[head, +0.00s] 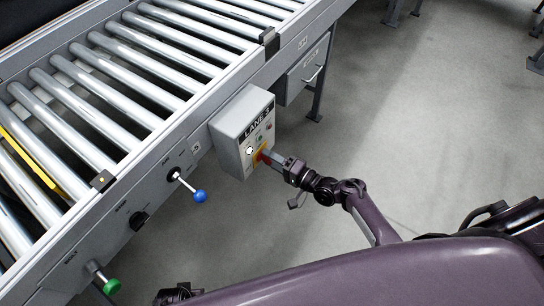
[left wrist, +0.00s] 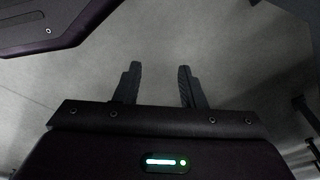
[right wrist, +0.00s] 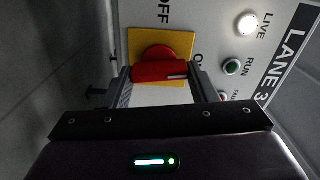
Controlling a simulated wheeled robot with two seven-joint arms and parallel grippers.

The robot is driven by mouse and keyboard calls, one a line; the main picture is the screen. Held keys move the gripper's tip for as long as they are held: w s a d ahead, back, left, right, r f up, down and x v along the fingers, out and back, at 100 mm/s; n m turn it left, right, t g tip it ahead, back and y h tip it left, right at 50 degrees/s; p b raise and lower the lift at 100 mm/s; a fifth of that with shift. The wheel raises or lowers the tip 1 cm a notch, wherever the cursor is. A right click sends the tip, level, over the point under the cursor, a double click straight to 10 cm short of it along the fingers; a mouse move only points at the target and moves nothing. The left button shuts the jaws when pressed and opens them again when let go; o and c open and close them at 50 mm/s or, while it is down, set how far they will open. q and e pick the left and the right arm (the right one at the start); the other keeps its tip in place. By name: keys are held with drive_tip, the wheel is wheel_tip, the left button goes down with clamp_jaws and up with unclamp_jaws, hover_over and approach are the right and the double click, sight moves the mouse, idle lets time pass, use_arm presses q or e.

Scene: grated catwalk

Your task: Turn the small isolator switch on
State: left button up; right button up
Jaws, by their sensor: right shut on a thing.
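The isolator switch is a red rotary handle (right wrist: 158,70) on a yellow plate (right wrist: 186,42), on the front of a grey box (head: 230,128) labelled LANE 3. In the right wrist view, OFF is printed above the plate and ON to its right. The handle's bar lies across the picture, its white mark at the right end, on the ON side. My right gripper (head: 271,158) is shut on the red handle, one finger at each end of it in the right wrist view. My left gripper (left wrist: 158,72) is open and empty, away from the box.
The LIVE lamp (right wrist: 247,24) glows white; the green RUN lamp (right wrist: 232,67) is beside it. The box hangs on the side of a roller conveyor (head: 130,80). A blue-knobbed lever (head: 200,196) and a green knob (head: 111,286) stick out nearby. Open floor (head: 420,130) lies right.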

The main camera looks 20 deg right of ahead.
use_arm(q)
drive_tip(key=shift+s+a+f, duration=0.3)
drive_tip(key=shift+s+f, duration=0.2)
drive_tip(key=shift+f, duration=0.25)
use_arm(e)
drive_tip(key=shift+m, duration=0.9)
use_arm(q)
drive_tip(key=shift+s, duration=0.1)
use_arm(e)
drive_tip(key=o, duration=1)
use_arm(q)
drive_tip(key=shift+s+a+f+p, duration=0.15)
drive_tip(key=shift+s+f+p, duration=0.2)
drive_tip(key=shift+p, duration=0.35)
use_arm(e)
drive_tip(key=shift+v, duration=3.9)
